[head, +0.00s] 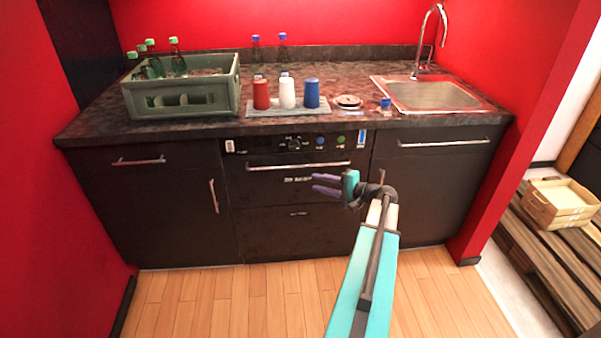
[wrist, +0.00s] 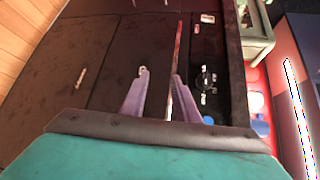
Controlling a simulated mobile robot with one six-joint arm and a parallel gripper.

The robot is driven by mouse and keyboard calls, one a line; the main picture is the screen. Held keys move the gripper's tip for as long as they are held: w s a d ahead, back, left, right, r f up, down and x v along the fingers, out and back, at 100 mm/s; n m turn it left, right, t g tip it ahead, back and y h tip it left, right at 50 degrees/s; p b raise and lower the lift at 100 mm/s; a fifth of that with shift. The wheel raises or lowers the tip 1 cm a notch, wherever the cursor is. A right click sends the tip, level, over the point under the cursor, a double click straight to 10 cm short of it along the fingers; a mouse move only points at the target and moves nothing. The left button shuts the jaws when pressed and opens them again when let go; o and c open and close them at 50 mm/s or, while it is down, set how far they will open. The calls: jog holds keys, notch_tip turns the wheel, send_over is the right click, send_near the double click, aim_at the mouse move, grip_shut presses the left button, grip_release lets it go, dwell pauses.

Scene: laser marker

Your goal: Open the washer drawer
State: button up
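The washer drawer (head: 265,185) is a dark front panel in the middle of the counter, with a long silver handle (head: 298,166) along its top. It looks closed, flush with the fronts beside it. My gripper (head: 315,183), with purple fingers, is in front of the panel, just below the handle's right half in the head view. In the wrist view my gripper (wrist: 161,74) is open, and the handle (wrist: 177,60) runs between the fingers, closer to the right one. I cannot tell whether a finger touches it.
A control strip with a knob (head: 294,143) sits above the handle. The counter (head: 340,75) bears a bottle crate (head: 190,97), a tray of cups (head: 287,112) and a sink (head: 432,95). Other handled fronts flank the washer. The wooden floor (head: 210,300) in front is clear apart from my arm.

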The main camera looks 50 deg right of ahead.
aim_at(303, 166)
jog(key=shift+m+t+h, duration=0.4)
jog(key=shift+t+h, duration=0.1)
jog(key=shift+h, duration=0.2)
jog(key=s+d+r, duration=0.1)
jog(key=d, duration=0.1)
jog(key=s+d+r, duration=0.1)
jog(key=shift+s+d+r, duration=0.15)
jog(key=shift+d+r, duration=0.15)
jog(key=shift+d, duration=0.1)
jog(key=w, duration=0.4)
jog(key=w+a+f, duration=0.1)
jog(key=w, duration=0.4)
jog(key=w+f+p, duration=0.1)
jog(key=w, duration=0.3)
jog(key=shift+w+a, duration=0.15)
jog(key=shift+w, duration=0.15)
jog(key=shift+c, duration=0.3)
grip_shut()
